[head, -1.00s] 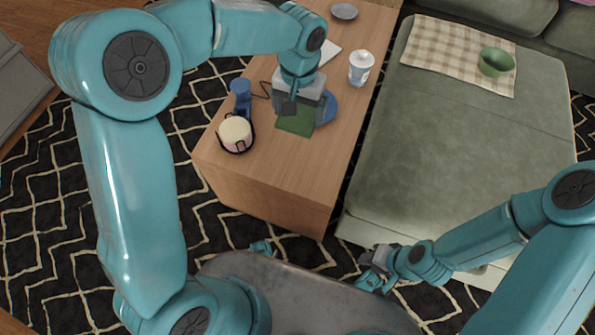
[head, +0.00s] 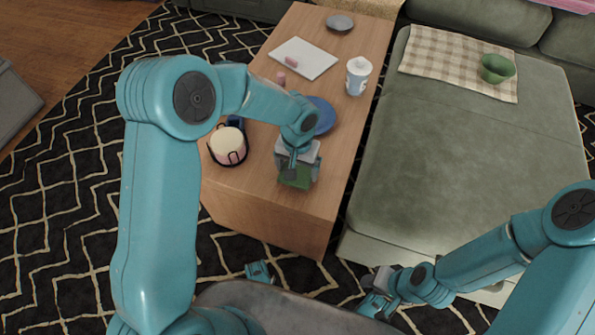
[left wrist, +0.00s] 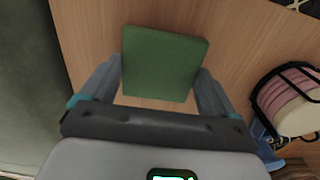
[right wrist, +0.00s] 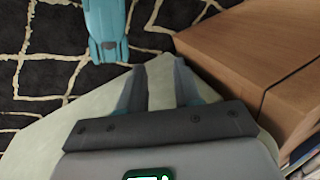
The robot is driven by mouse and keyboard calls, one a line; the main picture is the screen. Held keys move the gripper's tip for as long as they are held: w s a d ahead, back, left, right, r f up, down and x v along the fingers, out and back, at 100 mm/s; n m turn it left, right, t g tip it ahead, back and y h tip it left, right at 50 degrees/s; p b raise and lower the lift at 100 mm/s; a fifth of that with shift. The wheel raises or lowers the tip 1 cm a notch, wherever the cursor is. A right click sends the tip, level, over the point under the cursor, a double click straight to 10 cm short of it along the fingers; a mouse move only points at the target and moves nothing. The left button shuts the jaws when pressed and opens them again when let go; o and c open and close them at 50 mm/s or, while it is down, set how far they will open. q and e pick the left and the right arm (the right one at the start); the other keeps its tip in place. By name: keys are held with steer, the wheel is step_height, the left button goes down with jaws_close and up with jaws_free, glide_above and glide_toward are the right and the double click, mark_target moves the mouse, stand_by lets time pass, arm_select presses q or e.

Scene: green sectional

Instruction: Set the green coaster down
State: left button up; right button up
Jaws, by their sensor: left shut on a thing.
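The green coaster (head: 295,177) is a flat dark green square in the head view. It also shows in the left wrist view (left wrist: 162,64), lying between the two fingers. My left gripper (head: 298,168) is shut on the coaster over the near part of the wooden table (head: 262,214). I cannot tell whether the coaster touches the table top. My right gripper (head: 368,290) is low beside the grey-green sofa, away from the table. In the right wrist view its two fingers (right wrist: 160,78) stand apart with nothing between them.
A cream and pink lantern-like jar (head: 228,146) stands left of the coaster. A blue plate (head: 321,116) lies behind my left gripper. A white cup (head: 358,76), a white board (head: 303,58) and a grey dish (head: 340,23) are farther back. The table's near right corner is clear.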

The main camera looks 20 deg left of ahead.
arm_select(q)
steer(key=shift+f, duration=0.85)
steer(key=shift+f, duration=0.1)
steer(key=o, duration=0.8)
steer(key=shift+c, duration=0.2)
